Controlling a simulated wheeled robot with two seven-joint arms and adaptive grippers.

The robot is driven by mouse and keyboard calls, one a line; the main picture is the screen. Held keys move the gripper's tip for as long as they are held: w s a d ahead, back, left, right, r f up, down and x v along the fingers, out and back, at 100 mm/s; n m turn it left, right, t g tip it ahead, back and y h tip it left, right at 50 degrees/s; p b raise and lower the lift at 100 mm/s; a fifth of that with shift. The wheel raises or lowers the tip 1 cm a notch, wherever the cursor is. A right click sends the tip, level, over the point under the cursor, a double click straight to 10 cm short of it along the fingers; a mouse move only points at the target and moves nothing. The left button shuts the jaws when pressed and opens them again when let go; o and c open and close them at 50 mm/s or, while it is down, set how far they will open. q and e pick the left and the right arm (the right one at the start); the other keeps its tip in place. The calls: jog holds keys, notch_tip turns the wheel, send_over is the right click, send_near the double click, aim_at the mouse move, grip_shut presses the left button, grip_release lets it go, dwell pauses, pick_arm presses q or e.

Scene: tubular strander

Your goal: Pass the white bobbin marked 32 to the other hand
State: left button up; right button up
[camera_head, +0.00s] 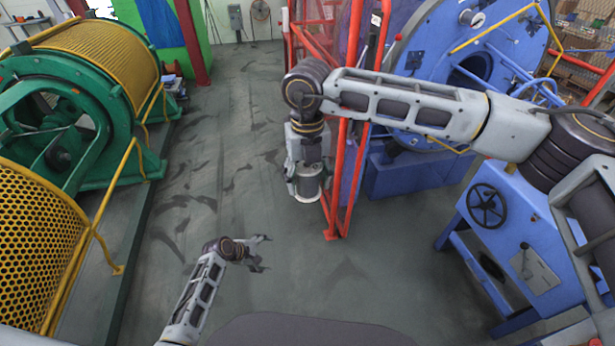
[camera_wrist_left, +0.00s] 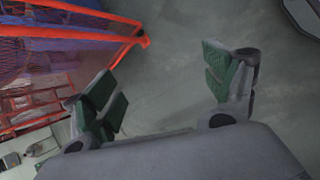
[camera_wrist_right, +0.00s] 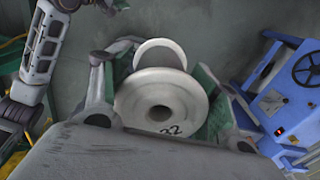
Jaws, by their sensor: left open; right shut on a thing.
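The white bobbin marked 32 (camera_wrist_right: 165,92) is between the fingers of my right gripper (camera_wrist_right: 160,100), its flange with the number facing the right wrist camera. In the head view the bobbin (camera_head: 308,187) hangs below my right gripper (camera_head: 308,180), above the floor near the red frame. The right gripper is shut on it. My left gripper (camera_head: 260,253) is open and empty, lower and to the left of the bobbin, apart from it. In the left wrist view the left gripper (camera_wrist_left: 170,88) shows its green pads spread with only floor between them.
A red frame (camera_head: 352,180) stands just right of the bobbin, with blue machinery (camera_head: 410,170) behind it. A blue stand with a handwheel (camera_head: 487,205) is at the right. Green and yellow drum machines (camera_head: 85,95) line the left. The grey floor between is clear.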

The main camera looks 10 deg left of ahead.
pick_arm(q)
jog(key=s+a+f+m+g+y, duration=0.3)
jog(key=s+f+m, duration=0.5)
jog(key=s+f, duration=1.25)
jog(key=s+f+m+y, duration=0.1)
jog(key=s+f+m, duration=0.5)
jog(key=s, duration=0.6)
jog(key=s+f+m+g+y, duration=0.1)
jog(key=s+f+m, duration=0.5)
jog(key=s, duration=0.6)
jog(key=shift+s+a, duration=0.15)
jog(key=shift+a, duration=0.25)
